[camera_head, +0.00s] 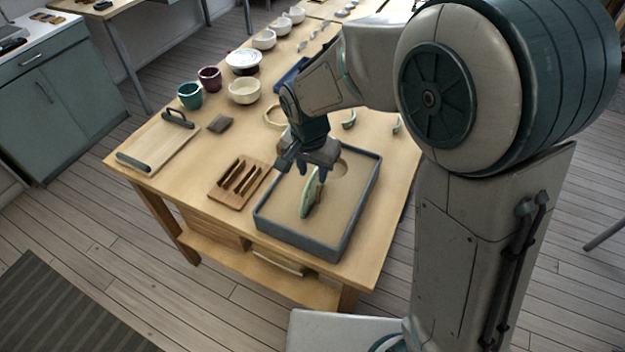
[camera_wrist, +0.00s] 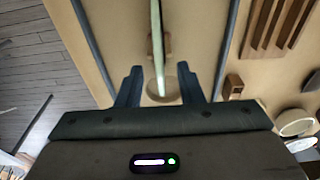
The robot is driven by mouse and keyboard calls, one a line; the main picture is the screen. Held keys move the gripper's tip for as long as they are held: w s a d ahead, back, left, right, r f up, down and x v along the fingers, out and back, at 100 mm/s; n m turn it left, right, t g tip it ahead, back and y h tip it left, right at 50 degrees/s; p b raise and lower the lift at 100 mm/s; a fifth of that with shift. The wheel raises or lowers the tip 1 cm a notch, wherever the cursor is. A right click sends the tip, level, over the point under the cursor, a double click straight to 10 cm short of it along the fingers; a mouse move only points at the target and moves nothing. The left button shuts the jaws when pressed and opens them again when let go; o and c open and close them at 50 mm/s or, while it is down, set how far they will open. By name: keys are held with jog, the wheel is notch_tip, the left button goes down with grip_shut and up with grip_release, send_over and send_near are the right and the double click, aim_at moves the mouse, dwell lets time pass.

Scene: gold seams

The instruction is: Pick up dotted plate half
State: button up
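A pale green plate half (camera_head: 309,197) stands on edge in the sand of a grey-rimmed tray (camera_head: 297,248). I cannot make out dots on it. My gripper (camera_head: 304,170) is over the tray, close above the plate half. In the wrist view my gripper (camera_wrist: 160,84) is open, with its two fingers apart on either side of the plate's line and a gap on each side.
A slotted wooden rack (camera_head: 238,183) stands left of the tray. A wooden board with dark handles (camera_head: 160,147) lies farther left. A round hollow (camera_wrist: 170,88) is in the sand. Cups and bowls (camera_head: 244,91) stand farther back. Bare tabletop lies between the board and rack.

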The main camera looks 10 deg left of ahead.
notch_tip(320, 180, down, 2)
jog(key=shift+w, duration=0.15)
grip_shut()
jog(key=shift+r, duration=0.1)
